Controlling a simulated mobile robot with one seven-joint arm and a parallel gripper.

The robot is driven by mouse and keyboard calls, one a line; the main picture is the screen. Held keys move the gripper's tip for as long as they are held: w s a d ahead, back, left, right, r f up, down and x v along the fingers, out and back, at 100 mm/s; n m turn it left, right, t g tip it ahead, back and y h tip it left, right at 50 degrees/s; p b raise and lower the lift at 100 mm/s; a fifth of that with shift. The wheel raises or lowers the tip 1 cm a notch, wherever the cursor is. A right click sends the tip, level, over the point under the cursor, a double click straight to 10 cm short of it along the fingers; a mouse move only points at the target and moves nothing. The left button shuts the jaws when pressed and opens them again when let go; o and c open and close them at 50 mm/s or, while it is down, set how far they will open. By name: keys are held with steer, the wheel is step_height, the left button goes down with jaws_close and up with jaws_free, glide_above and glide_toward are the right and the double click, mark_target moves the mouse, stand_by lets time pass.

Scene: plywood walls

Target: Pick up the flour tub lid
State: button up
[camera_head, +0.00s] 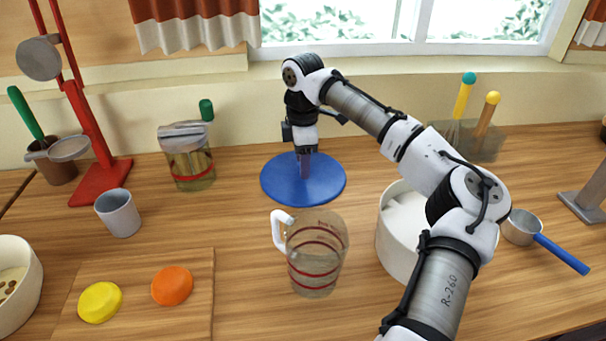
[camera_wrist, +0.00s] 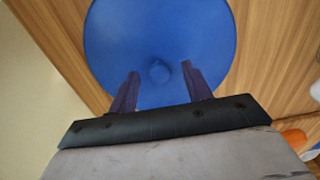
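The flour tub lid, a round blue disc (camera_head: 275,183), lies flat on the wooden counter near the wall. In the wrist view the lid (camera_wrist: 110,40) fills the upper middle, with a small blue knob (camera_wrist: 160,72) at its centre. My gripper (camera_head: 305,172) points down over the lid's middle. In the wrist view my gripper (camera_wrist: 160,70) is open, its two dark fingers apart with the knob appearing between their tips. I cannot tell whether the fingertips touch the lid. The white flour tub (camera_head: 397,245) stands open to the right, partly hidden by my arm.
A glass measuring jug (camera_head: 318,262) stands in front of the lid. A lidded jar (camera_head: 188,160) stands left of it, beside a grey cup (camera_head: 118,213) and red stand (camera_head: 98,150). A board (camera_head: 140,318) holds yellow and orange discs. A blue-handled scoop (camera_head: 540,238) lies right.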

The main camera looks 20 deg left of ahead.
steer(key=c, duration=1)
